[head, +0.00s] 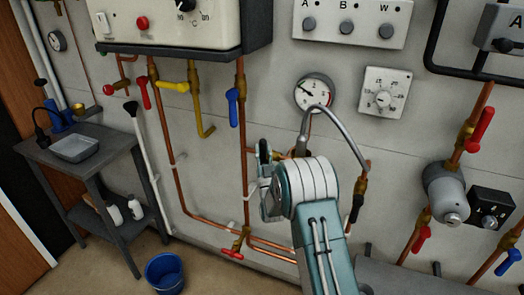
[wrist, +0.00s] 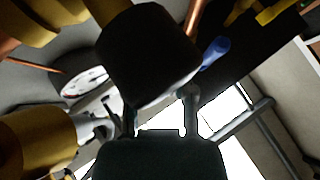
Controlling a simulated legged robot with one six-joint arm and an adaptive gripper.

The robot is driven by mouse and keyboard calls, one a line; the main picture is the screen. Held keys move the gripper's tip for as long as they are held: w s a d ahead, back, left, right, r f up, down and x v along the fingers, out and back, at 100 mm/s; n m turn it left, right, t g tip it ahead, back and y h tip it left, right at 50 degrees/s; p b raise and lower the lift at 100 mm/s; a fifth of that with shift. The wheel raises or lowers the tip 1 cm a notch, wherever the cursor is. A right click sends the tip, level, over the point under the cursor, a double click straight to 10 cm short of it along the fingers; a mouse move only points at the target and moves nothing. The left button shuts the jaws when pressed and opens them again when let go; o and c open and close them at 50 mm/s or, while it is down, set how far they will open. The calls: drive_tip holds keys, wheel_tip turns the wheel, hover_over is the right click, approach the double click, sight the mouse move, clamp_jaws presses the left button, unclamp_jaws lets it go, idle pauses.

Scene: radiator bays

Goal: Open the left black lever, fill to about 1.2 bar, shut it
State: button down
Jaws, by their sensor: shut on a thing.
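My gripper (head: 266,172) is in front of the wall, left of the lower part of the pressure gauge's hose. In the wrist view its fingers (wrist: 160,108) close on a dark block, the left black lever (wrist: 148,55). In the head view that lever is hidden behind my gripper and arm. A grey braided hose (head: 341,128) arches from behind my wrist to a brass valve on the right. A second black lever (head: 356,207) hangs down at that valve. The round white pressure gauge (head: 314,92) is above; its needle is too small to read. It also shows in the wrist view (wrist: 85,84).
A boiler (head: 170,22) hangs at upper left over copper pipes with red, yellow and blue levers. A thermostat dial (head: 384,92) is right of the gauge. A grey table (head: 60,150) and blue bucket (head: 164,274) stand at left. A grey pump (head: 445,190) is at right.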

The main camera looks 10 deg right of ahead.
sight(263, 155)
drive_tip(key=shift+f, duration=0.15)
drive_tip(key=shift+c, duration=2.2)
unclamp_jaws()
drive_tip(key=v, duration=0.7)
drive_tip(key=shift+s+f, duration=0.2)
drive_tip(key=shift+r, duration=0.1)
